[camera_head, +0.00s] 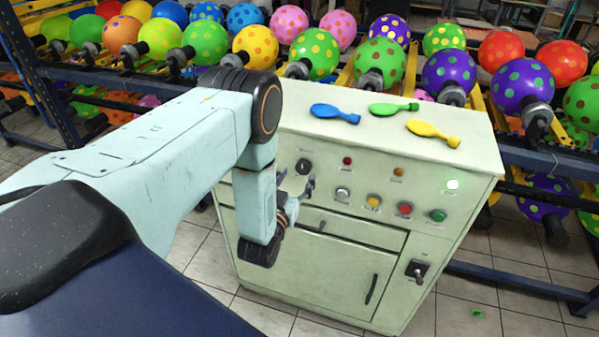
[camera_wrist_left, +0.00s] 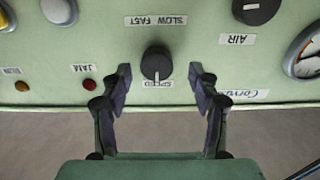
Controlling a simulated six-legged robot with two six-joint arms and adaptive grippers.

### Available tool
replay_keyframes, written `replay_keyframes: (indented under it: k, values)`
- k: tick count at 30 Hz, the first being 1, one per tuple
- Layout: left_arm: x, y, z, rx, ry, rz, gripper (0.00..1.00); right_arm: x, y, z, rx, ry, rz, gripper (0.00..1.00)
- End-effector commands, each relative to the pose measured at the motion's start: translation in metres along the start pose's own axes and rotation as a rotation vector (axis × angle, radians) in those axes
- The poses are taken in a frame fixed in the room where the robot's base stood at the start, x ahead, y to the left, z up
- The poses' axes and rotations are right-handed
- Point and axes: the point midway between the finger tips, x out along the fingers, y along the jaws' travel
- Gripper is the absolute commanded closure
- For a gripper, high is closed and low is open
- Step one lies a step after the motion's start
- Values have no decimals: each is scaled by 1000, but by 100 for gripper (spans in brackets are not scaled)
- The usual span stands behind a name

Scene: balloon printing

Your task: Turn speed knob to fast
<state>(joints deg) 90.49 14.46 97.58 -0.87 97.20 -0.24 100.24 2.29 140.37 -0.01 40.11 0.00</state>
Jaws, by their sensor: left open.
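The speed knob is a round black dial (camera_wrist_left: 156,63) with a pale mark on its side toward the picture's bottom. It lies between the SLOW FAST label (camera_wrist_left: 156,20) and the SPEED label in the left wrist view. It also shows in the head view as a dark knob (camera_head: 304,166) on the pale green cabinet's front. My left gripper (camera_wrist_left: 161,84) is open, with one finger on each side of the knob and visible gaps on both sides. In the head view the left gripper (camera_head: 297,184) is partly hidden by my arm. My right gripper is not in view.
The wrist view shows the black AIR knob (camera_wrist_left: 256,10), a gauge (camera_wrist_left: 305,55) and the red JAM lamp (camera_wrist_left: 89,85) nearby. Blue (camera_head: 335,113), green (camera_head: 393,108) and yellow (camera_head: 433,133) deflated balloons lie on the cabinet top (camera_head: 370,138). Racks of dotted balloons stand behind.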

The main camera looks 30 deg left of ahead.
Motion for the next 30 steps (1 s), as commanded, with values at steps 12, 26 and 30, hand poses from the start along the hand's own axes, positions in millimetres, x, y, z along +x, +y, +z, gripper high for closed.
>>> replay_keyframes:
  k: [12,26,30]
  values:
    - [24,2,0,0,-2,1,39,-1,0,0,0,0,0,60]
    - [24,2,0,0,-2,1,68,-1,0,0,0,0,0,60]
    - [24,2,0,0,-1,3,80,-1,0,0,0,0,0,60]
